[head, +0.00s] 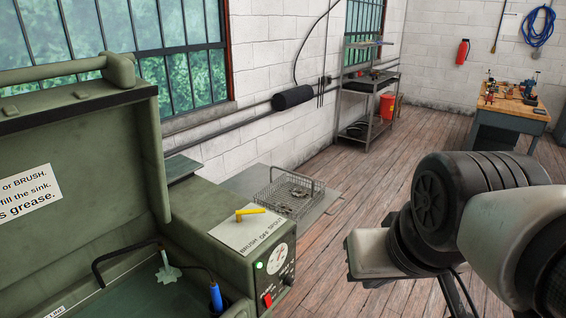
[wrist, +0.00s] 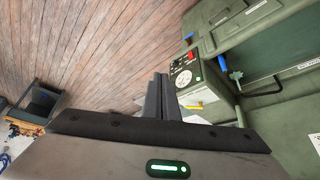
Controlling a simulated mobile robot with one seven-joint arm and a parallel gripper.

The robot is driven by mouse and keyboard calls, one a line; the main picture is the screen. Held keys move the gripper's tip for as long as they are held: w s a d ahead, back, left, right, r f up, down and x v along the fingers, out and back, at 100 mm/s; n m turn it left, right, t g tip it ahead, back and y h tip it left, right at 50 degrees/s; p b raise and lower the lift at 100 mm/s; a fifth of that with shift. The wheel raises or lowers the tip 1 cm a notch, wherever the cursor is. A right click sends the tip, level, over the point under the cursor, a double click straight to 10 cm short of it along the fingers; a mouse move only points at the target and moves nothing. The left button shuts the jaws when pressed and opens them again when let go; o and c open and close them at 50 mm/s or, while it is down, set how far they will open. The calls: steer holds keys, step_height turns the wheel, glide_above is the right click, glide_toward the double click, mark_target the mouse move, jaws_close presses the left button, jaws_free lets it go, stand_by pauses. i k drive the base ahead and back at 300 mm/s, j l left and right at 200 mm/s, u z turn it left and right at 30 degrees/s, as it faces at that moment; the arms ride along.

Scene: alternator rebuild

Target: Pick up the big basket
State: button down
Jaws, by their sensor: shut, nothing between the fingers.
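The wire basket (head: 318,203) is a rectangular grey metal mesh basket with several small metal parts in it. In the head view it stands on a low grey surface (head: 245,180) just behind the green machine, near the wall. I cannot make the basket out in the wrist view. My gripper (wrist: 160,80) shows in the wrist view with its dark fingers together and nothing between them. In the head view my arm fills the right side, apart from the basket, and the fingertips do not show.
A metal shelf (head: 370,85) with a red bucket stands at the back, a workbench (head: 510,105) at the right. Wooden floor (head: 350,170) between is clear.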

mark_target(307, 203)
steer(key=i+l+u, duration=0.1)
steer(key=u, duration=1)
steer(key=i+l+u, duration=0.1)
steer(key=l+u, duration=0.2)
steer(key=i+l+u, duration=0.1)
steer(key=l+u, duration=0.45)
steer(key=l, duration=0.2)
steer(key=l+u, duration=0.3)
steer(key=l, duration=2.25)
